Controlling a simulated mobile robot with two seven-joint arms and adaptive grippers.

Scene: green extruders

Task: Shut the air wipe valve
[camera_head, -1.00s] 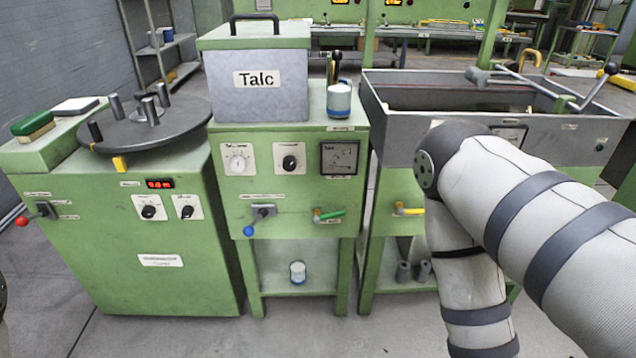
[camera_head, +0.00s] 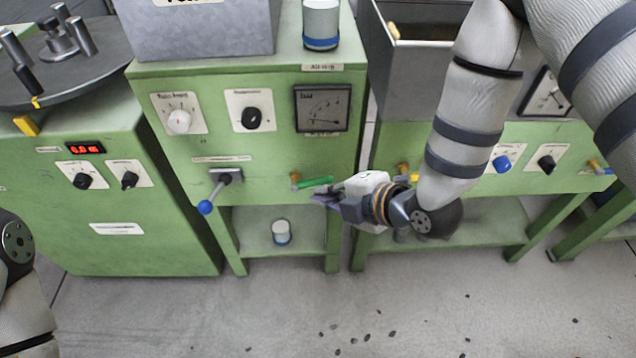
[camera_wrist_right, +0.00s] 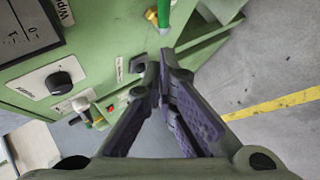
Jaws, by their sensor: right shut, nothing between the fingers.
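In the right wrist view the green lever (camera_wrist_right: 163,14) shows at the top edge, partly cut off. My right gripper (camera_head: 318,199) is shut and empty, its tips just below the lever in the head view. In the wrist view the closed fingertips (camera_wrist_right: 154,68) appear apart from the lever. My left gripper is out of view.
A lever with a blue knob (camera_head: 206,207) sits left of the valve. Knobs and a gauge (camera_head: 322,108) are above it. A white and blue jar (camera_head: 281,232) stands on the shelf below. A grey trough (camera_head: 420,70) is to the right.

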